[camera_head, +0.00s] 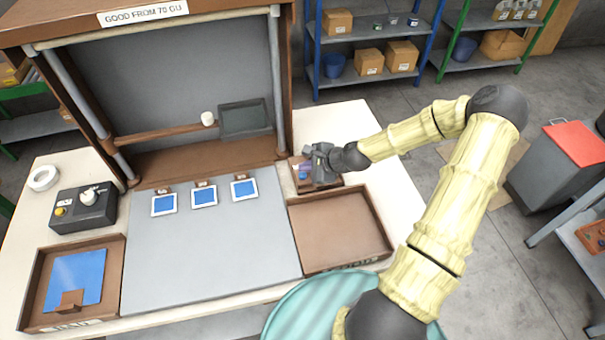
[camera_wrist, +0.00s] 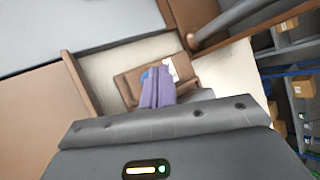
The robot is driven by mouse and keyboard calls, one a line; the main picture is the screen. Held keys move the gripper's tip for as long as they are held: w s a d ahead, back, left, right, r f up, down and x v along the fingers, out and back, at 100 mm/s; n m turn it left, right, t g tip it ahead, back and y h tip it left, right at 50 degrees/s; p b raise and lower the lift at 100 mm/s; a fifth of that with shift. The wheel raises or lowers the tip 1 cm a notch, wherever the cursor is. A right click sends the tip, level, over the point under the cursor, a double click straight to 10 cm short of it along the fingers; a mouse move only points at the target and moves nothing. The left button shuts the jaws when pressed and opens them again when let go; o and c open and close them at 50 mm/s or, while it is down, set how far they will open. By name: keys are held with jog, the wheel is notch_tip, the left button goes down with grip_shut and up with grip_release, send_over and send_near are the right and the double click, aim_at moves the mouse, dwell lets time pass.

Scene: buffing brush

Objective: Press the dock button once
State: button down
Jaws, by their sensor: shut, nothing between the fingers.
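My gripper (camera_head: 304,172) is at the right side of the bench, over a small brown holder (camera_head: 295,162) at the back of the right-hand tray. In the wrist view its purple fingers (camera_wrist: 156,82) are together and point down at the brown holder (camera_wrist: 128,86). A bit of blue and a white label (camera_wrist: 172,69) show at the fingertips. I cannot tell whether the fingers touch the holder. No button there can be made out; the fingers may hide it. A black box (camera_head: 95,215) with a pale knob and a yellow button (camera_head: 60,211) stands far left.
An empty brown tray (camera_head: 340,222) lies in front of my gripper. A grey mat (camera_head: 210,255) with several blue-faced tiles (camera_head: 204,196) fills the middle. A tray with a blue sheet (camera_head: 75,278) is at left. The brown frame (camera_head: 283,70) rises behind, close to my gripper.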

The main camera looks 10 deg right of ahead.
aim_at(306, 176)
jog(key=shift+f, duration=0.1)
jog(key=shift+f, duration=0.3)
jog(key=shift+f+b, duration=0.4)
jog(key=shift+f, duration=0.1)
dwell(0.8)
dwell(0.4)
jog(key=shift+r+p, duration=0.9)
jog(key=shift+r, duration=0.05)
jog(key=shift+r+p, duration=2.15)
jog(key=shift+r, duration=0.4)
